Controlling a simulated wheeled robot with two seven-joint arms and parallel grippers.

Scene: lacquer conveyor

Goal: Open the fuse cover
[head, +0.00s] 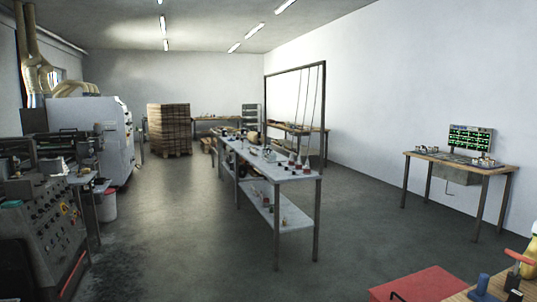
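I cannot pick out a fuse cover for certain in the head view. A grey control console (45,235) with rows of knobs and buttons stands at the near left. A wooden table (455,166) at the right wall carries a dark panel with green lit marks (471,138) and several small items. A grey box (452,174) hangs under its top. Neither of my grippers shows in this view.
A long grey workbench (262,168) with small items and a lower shelf stands mid-room. A red surface (418,285) and a blue object (481,287) are at the bottom right. A pallet stack (169,129) stands behind. Floor is clear between workbench and right table.

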